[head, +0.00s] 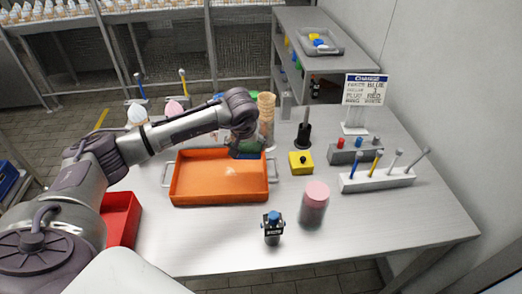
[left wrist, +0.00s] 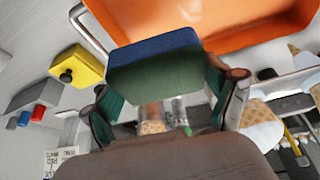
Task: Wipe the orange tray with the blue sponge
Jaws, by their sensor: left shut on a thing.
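The orange tray (head: 220,201) lies on the table with metal handles at its sides. A pale patch (head: 231,170) shows on its floor; I cannot tell whether it is a smear or glare. My left gripper (head: 246,140) is over the tray's back right corner. In the left wrist view its fingers (left wrist: 165,95) are shut on both ends of the sponge (left wrist: 155,62), which has a blue layer and a green layer. The sponge also shows partly in the head view (head: 250,155), behind the fingers. I cannot tell whether it touches the tray. My right gripper is not in view.
A yellow block with a black knob (head: 301,163) stands right of the tray. A pink-lidded jar (head: 314,204) and a small black device (head: 272,229) stand in front. Stacked cones (head: 266,108) are behind the gripper. A red bin (head: 122,217) is at left. The front right table is clear.

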